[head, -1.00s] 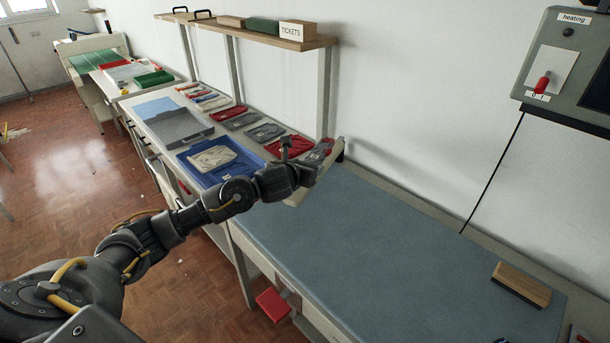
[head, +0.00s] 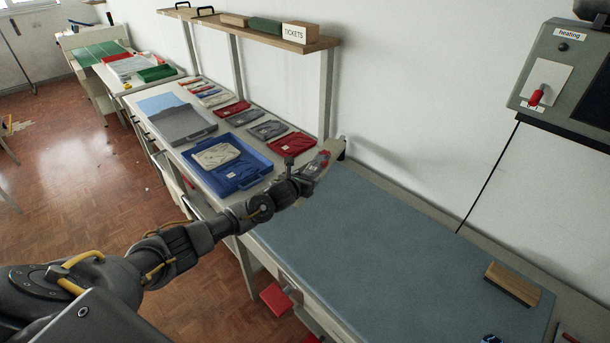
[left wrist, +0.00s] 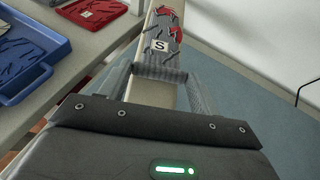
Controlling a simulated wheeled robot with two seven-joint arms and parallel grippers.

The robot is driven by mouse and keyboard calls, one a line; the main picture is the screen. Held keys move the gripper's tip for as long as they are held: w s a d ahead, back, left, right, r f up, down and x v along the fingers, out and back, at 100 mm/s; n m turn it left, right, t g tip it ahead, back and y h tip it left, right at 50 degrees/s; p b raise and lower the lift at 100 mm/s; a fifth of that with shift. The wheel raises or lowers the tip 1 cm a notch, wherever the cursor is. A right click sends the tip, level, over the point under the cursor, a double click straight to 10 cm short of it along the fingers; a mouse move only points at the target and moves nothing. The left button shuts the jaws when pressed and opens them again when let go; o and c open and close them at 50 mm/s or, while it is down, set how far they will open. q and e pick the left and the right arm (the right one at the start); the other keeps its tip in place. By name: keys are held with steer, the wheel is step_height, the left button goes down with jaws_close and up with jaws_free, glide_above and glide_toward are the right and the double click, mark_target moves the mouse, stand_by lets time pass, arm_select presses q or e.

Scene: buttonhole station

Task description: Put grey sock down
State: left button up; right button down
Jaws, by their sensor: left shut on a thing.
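The grey sock (left wrist: 160,48) with red patches and a white "S" label shows at the top of the left wrist view. It is also small in the head view (head: 319,164). My left gripper (left wrist: 158,88) is shut on its near end, with one finger on each side. In the head view, my left gripper (head: 306,178) is at the far left end of the blue-grey table top (head: 390,250), near the wall. Whether the sock touches anything below is hard to tell. My right gripper is not in view.
A blue tray (head: 258,157) with a pale folded piece stands left of my gripper. Red (head: 292,145) and grey (head: 268,130) folded pieces lie behind it. A wooden block (head: 513,283) lies at the right; the table's middle is clear.

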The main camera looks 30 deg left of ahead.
arm_select(q)
steer(key=shift+f, duration=0.1)
steer(key=shift+f, duration=0.2)
steer(key=o, duration=0.9)
steer(key=shift+r, duration=0.1)
steer(key=shift+o, duration=0.2)
steer(key=shift+r, duration=0.2)
steer(key=shift+s+f, duration=0.1)
steer(key=shift+s, duration=0.1)
steer(key=b+v, duration=0.4)
steer(key=v, duration=0.7)
steer(key=shift+s+r+b, duration=0.3)
